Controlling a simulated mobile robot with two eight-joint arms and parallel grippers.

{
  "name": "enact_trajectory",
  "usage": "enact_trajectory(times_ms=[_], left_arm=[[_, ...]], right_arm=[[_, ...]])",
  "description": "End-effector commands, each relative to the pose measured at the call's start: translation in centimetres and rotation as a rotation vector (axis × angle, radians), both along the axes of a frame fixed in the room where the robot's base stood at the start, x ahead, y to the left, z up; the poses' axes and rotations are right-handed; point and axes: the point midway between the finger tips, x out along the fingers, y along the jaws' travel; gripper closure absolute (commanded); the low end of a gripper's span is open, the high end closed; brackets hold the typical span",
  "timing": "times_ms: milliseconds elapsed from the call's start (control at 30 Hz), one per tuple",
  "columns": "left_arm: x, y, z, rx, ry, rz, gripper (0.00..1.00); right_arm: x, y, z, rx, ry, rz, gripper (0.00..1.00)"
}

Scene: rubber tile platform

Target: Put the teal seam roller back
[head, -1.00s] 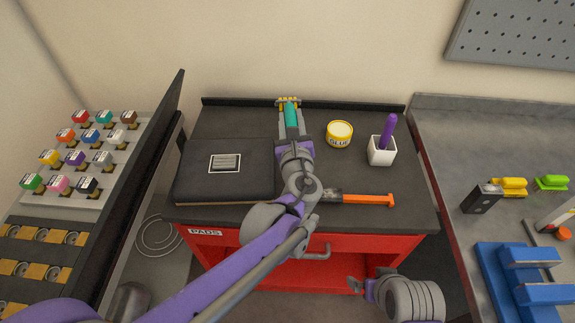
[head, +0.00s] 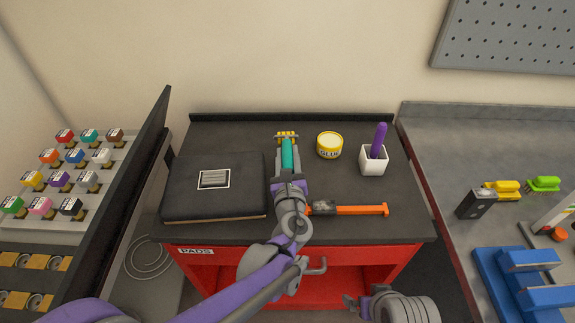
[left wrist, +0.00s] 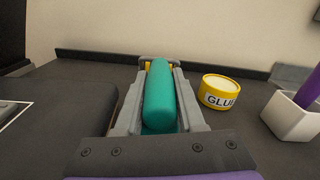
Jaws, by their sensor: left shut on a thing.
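The teal seam roller (head: 288,154) is held lengthwise in my left gripper (head: 288,165) above the dark top of the red cart. The left wrist view shows its teal handle (left wrist: 160,98) between the two grey fingers, which are shut on it. A yellow piece (head: 287,136) shows at its far end. A white square cup (head: 374,162) stands on the cart to the right, with a purple-handled tool (head: 379,140) upright in it. My right gripper (head: 357,305) is low at the bottom of the head view, and its jaw opening is unclear.
A yellow glue tin (head: 329,145) stands between my left gripper and the cup. A dark flat case (head: 214,200) lies at left. An orange-handled tool (head: 350,209) lies just right of my left wrist. A grey bench (head: 445,150) with tools stands at right.

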Motion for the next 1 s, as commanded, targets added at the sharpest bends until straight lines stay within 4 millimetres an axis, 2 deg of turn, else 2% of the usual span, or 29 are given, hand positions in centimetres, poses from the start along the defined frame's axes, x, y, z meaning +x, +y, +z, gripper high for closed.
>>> enact_trajectory(times_ms=[33, 100, 200, 633, 667, 700, 800, 1000], left_arm=[[0.0, 0.0, -1.2, 0.001, 0.0, 0.001, 1.0], [0.1, 0.0, -2.1, 0.001, 0.0, 0.0, 1.0], [0.0, 0.0, -2.9, 0.001, 0.0, 0.0, 1.0], [0.0, 0.0, -3.5, 0.0, 0.0, 0.001, 1.0], [0.0, 0.0, -3.5, 0.0, 0.0, 0.0, 0.58], [0.0, 0.0, -3.4, -0.001, 0.0, 0.0, 0.51], [0.0, 0.0, -3.4, -0.001, 0.0, 0.001, 0.33], [0.0, 0.0, -3.4, -0.001, 0.0, 0.0, 0.32]], right_arm=[[0.0, 0.0, -0.4, 0.0, 0.001, 0.0, 0.0], [0.0, 0.0, -0.6, 0.0, 0.002, 0.0, 0.0], [0.0, 0.0, -0.7, 0.0, 0.002, 0.0, 0.0], [0.0, 0.0, -1.0, 0.0, 0.003, 0.0, 0.0], [0.0, 0.0, -1.0, 0.0, 0.003, 0.0, 0.0], [0.0, 0.0, -1.0, 0.0, 0.003, 0.0, 0.0], [0.0, 0.0, -0.9, 0.0, 0.003, 0.0, 0.0], [0.0, 0.0, -0.9, 0.0, 0.003, 0.0, 0.0]])
